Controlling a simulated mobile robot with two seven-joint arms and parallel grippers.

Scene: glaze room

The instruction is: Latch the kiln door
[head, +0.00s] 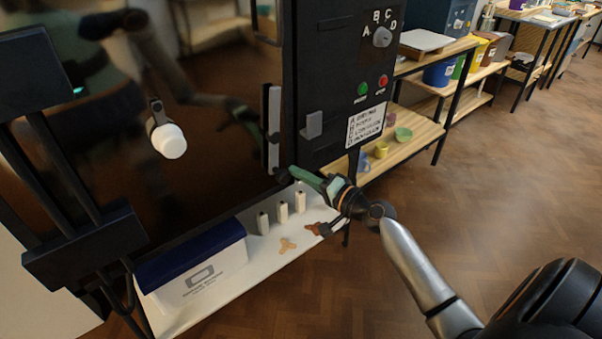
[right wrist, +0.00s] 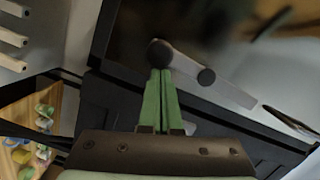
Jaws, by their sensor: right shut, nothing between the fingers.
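The kiln door (head: 215,85) is a dark glossy panel; it looks closed against the black kiln body (head: 310,60). The latch bar (head: 273,128) is grey and hangs upright at the door's right edge, with a dark round knob at its lower end. A grey catch bracket (head: 312,125) sits on the kiln body to its right, apart from the bar. My right gripper (head: 292,171) has its green fingers shut and empty, tips at the knob. In the right wrist view the fingertips (right wrist: 160,72) are just below the knob (right wrist: 158,52), seemingly touching it. My left gripper is out of view.
A white shelf (head: 205,312) below the door holds a blue-lidded box (head: 195,265), several pale posts (head: 282,211) and small orange pieces (head: 287,245). A white knob (head: 170,141) projects from the door. Wooden shelves (head: 415,135) stand right; the floor there is clear.

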